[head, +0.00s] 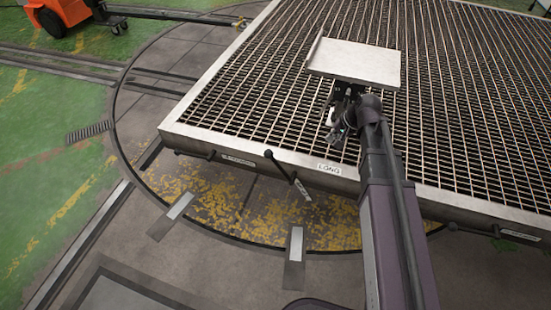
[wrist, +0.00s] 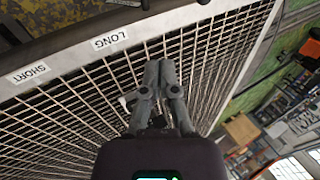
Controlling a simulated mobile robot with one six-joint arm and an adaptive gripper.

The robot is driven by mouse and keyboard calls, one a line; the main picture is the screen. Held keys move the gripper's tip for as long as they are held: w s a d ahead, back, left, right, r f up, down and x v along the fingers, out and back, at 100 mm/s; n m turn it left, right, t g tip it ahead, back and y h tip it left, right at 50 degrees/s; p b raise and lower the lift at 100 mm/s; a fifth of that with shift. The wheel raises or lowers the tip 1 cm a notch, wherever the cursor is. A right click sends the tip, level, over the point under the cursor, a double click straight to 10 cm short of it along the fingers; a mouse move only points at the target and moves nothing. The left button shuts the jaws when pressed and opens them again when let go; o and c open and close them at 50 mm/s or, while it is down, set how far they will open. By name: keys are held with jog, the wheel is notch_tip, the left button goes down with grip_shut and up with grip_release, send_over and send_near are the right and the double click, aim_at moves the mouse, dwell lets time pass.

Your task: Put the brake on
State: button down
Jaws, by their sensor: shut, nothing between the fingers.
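A lever with a black knob (head: 268,154) sticks out from the near edge of the grated deck (head: 240,150) in the head view. It slants from the knob at upper left to a tag at lower right. I cannot tell from its tag whether it is the brake. A white LONG label (head: 329,168) is on the deck's edge, right of the lever; it also shows in the wrist view (wrist: 109,40), with a SHORT label (wrist: 28,73) to its left. My gripper (wrist: 159,64) is shut and empty, over the grating, apart from the lever. In the head view its fingers are small and partly hidden.
Small handles stick out at the deck edge on the left (head: 211,155) and right (head: 497,232). A flat grey plate (head: 355,62) shows above my wrist. An orange vehicle (head: 58,14) stands at the far left. The worn yellow floor (head: 210,205) before the deck is mostly clear.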

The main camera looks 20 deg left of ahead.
jog(key=w+a+f+y+b, duration=0.2)
jog(key=w+a+f+b, duration=0.1)
jog(key=a+f+b, duration=0.7)
jog(key=shift+w+a+m+y+b, duration=0.3)
jog(key=shift+a+m+b, duration=0.1)
jog(key=shift+a+b, duration=0.35)
jog(key=shift+f, duration=0.1)
jog(key=shift+a+f, duration=0.15)
jog(key=b, duration=0.7)
send_near(272, 153)
notch_tip(272, 153, down, 3)
jog(key=a, duration=0.1)
jog(key=a+f+b, duration=0.2)
jog(key=shift+w+a+f, duration=0.15)
jog(key=shift+w+a, duration=0.1)
jog(key=shift+w, duration=0.05)
jog(key=shift+a+f+b, duration=0.35)
jog(key=shift+a+b, duration=0.25)
jog(key=shift+w, duration=0.15)
